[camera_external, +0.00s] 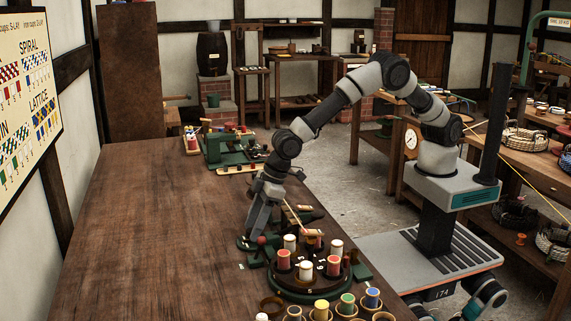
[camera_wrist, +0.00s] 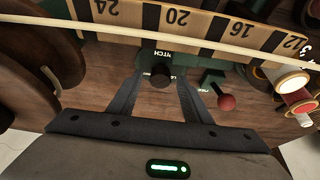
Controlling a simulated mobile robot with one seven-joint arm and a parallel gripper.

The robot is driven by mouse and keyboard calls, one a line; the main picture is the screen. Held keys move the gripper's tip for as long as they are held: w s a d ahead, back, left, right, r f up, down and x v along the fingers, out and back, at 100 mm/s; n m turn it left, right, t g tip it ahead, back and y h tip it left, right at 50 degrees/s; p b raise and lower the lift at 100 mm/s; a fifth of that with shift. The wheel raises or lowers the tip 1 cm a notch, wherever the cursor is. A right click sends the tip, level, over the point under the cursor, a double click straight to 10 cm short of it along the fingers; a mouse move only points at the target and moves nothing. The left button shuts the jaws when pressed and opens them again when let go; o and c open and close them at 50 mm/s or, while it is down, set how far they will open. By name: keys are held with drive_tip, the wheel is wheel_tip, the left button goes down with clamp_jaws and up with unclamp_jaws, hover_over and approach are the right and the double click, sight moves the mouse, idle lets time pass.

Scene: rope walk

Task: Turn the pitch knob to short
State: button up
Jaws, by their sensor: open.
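The pitch knob (camera_wrist: 160,75) is a small dark round knob under a partly covered label ending in "TCH" in the wrist view. My gripper (camera_wrist: 162,84) is open, with one finger on each side of the knob. I cannot tell whether the fingers touch it. Small lettering beside the knob is partly hidden, and the knob's setting cannot be read.
A red ball-topped lever (camera_wrist: 226,102) stands just right of the fingers. A numbered wooden scale (camera_wrist: 210,25) and a pale cord (camera_wrist: 120,35) cross above the knob. Bobbins (camera_external: 306,271) stand on the round carrier. The wooden bench (camera_external: 150,230) is clear to the left.

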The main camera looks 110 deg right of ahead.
drive_tip(key=c, duration=1.1)
drive_tip(key=shift+o, duration=0.2)
drive_tip(key=m, duration=0.2)
drive_tip(key=m+h+p, duration=0.1)
drive_tip(key=shift+a+m+p, duration=0.2)
drive_tip(key=shift+m+p, duration=0.1)
drive_tip(key=shift+m, duration=0.1)
drive_tip(key=shift+w+a+m+g+h, duration=0.1)
drive_tip(key=shift+m+g+h, duration=0.3)
drive_tip(key=shift+m, duration=0.85)
drive_tip(key=shift+w+m+g+h, duration=0.1)
drive_tip(key=shift+m+h, duration=0.6)
drive_tip(key=shift+m, duration=0.55)
drive_tip(key=o, duration=1.1)
drive_tip(key=shift+c, duration=0.2)
